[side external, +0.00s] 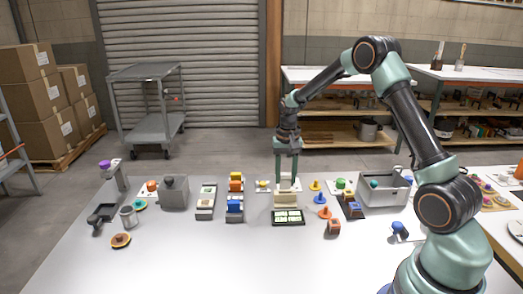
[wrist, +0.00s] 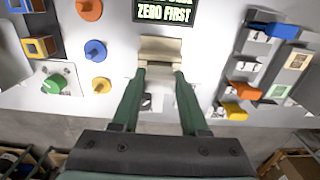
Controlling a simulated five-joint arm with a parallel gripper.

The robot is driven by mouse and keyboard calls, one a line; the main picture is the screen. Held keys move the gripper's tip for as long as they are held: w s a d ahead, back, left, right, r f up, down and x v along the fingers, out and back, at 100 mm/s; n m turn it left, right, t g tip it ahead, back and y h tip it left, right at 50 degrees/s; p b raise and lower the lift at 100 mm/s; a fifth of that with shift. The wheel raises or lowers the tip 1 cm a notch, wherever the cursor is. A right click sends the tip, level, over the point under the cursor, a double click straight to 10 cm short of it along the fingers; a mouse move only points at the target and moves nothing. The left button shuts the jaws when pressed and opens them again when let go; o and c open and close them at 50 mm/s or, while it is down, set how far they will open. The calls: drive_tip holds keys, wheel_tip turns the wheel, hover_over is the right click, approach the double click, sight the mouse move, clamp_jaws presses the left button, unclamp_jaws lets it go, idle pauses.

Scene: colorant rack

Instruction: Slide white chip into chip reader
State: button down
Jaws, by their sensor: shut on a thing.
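My gripper (side external: 287,182) points straight down near the middle of the table. In the wrist view its two green fingers (wrist: 160,76) are shut on a pale piece (wrist: 160,71), which looks like the white chip. Most of the chip is hidden or blends with what lies around it. The beige block (wrist: 161,48), which looks like the chip reader, is just beyond the fingertips; it also shows in the side view (side external: 285,200). I cannot tell whether the chip touches it or is inside its slot.
A dark display (side external: 288,217) with lit text lies in front of the beige block. Orange and blue pegs (side external: 325,212) stand to its right. A rack with blue and orange blocks (side external: 235,207) stands to its left. A grey bin (side external: 384,190) is farther right.

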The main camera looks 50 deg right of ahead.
sight(286, 178)
drive_tip(key=shift+f, duration=1.75)
drive_tip(key=shift+c, duration=1.7)
unclamp_jaws()
wheel_tip(286, 178, up, 12)
drive_tip(key=shift+r, duration=0.1)
drive_tip(key=shift+a+r, duration=0.1)
drive_tip(key=s+a+r+n+t, duration=0.2)
drive_tip(key=s+a+r+n, duration=0.2)
drive_tip(key=s+a+r, duration=0.3)
drive_tip(key=s+a+r+n+t, duration=0.2)
drive_tip(key=s+a+n, duration=0.3)
drive_tip(key=s+a, duration=0.3)
drive_tip(key=shift+s+a+t, duration=0.35)
drive_tip(key=shift+s+t, duration=0.35)
drive_tip(key=shift+t, duration=0.1)
